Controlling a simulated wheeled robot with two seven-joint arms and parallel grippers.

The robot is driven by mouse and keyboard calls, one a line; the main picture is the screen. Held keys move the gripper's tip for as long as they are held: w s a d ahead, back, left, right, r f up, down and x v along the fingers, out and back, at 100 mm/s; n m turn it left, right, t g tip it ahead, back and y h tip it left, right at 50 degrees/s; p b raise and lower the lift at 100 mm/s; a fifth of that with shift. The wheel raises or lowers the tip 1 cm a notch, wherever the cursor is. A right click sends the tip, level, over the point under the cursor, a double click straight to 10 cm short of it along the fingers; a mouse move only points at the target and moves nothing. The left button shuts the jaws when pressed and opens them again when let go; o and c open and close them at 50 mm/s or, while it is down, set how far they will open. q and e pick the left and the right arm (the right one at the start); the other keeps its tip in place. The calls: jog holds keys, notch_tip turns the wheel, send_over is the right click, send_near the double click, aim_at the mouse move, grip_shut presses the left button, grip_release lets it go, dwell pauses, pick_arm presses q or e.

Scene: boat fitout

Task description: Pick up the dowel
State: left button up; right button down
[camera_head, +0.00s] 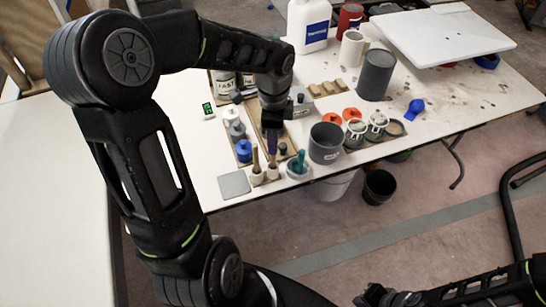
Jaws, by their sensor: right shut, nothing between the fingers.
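My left arm reaches over the white table, and my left gripper (272,108) points down above the near part of the tabletop. A dark bluish piece shows below it, and I cannot tell whether that is a finger or something held. Thin wooden sticks, which may include the dowel (256,160), stand upright in small white holders (258,178) at the table's near edge, just below the gripper. Part of this area is hidden by the gripper. My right gripper (364,298) is low at the bottom edge, away from the table, shut and empty.
A grey cup (325,143) and a small pot with a teal item (298,168) stand right of the sticks. A blue-topped jar (244,151) and a grey pad (234,184) are on the left. A large grey can (376,75) stands behind. Bins are on the floor.

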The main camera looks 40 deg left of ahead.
aim_at(273, 158)
pick_arm(q)
notch_tip(273, 158, down, 5)
jog(key=shift+r+p, duration=0.15)
jog(key=shift+p, duration=0.2)
jog(key=shift+c, duration=0.3)
grip_shut()
dwell(0.5)
